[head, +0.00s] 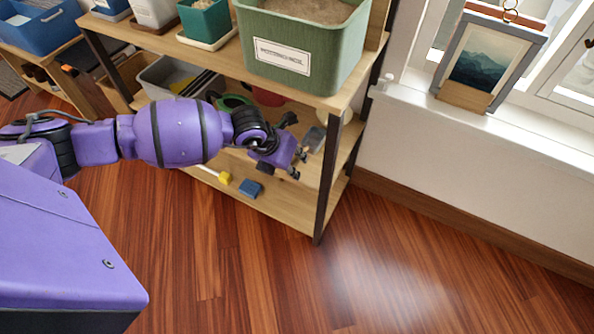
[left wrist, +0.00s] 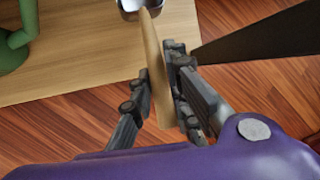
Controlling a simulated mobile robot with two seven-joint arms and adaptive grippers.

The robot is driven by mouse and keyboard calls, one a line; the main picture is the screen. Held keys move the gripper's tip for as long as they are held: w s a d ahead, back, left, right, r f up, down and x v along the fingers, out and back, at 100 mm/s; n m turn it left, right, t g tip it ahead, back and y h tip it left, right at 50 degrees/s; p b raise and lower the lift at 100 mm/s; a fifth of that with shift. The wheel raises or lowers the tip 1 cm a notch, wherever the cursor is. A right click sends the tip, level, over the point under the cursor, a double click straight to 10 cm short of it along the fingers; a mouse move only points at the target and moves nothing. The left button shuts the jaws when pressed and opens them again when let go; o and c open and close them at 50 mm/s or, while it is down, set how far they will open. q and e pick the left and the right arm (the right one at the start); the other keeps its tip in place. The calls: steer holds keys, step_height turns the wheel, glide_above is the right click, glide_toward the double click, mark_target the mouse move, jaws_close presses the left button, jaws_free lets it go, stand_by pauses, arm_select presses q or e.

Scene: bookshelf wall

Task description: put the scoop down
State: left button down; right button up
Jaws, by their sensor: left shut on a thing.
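The scoop has a light wooden handle (left wrist: 152,50) and a grey metal head (left wrist: 138,6). My left gripper (left wrist: 160,80) is shut on the handle in the left wrist view, with a finger on each side. The scoop head is over the wooden shelf board there; I cannot tell whether it touches the board. In the head view my left gripper (head: 293,148) is at the right end of the shelf unit, and the grey scoop head (head: 315,139) shows just beyond its fingers. My right gripper is in neither view.
A dark shelf post (head: 328,165) stands close to the gripper's right. A green bin (head: 300,48) sits on the board above. A yellow block (head: 225,178) and a blue block (head: 251,188) lie on the lower board (head: 285,207). A green object (left wrist: 15,42) is at left.

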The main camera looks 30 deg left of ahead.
arm_select(q)
steer(key=shift+w+d+f, duration=0.1)
steer(key=shift+w+f, duration=0.3)
steer(key=shift+f, duration=0.05)
steer(key=f, duration=0.1)
steer(key=f+b, duration=0.1)
steer(key=f, duration=0.2)
steer(key=shift+w+d, duration=0.1)
steer(key=shift+w, duration=0.2)
steer(key=shift+r, duration=0.1)
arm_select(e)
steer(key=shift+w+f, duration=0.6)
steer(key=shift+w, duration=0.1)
arm_select(q)
steer(key=c, duration=1.7)
jaws_free()
steer(key=shift+o, duration=0.2)
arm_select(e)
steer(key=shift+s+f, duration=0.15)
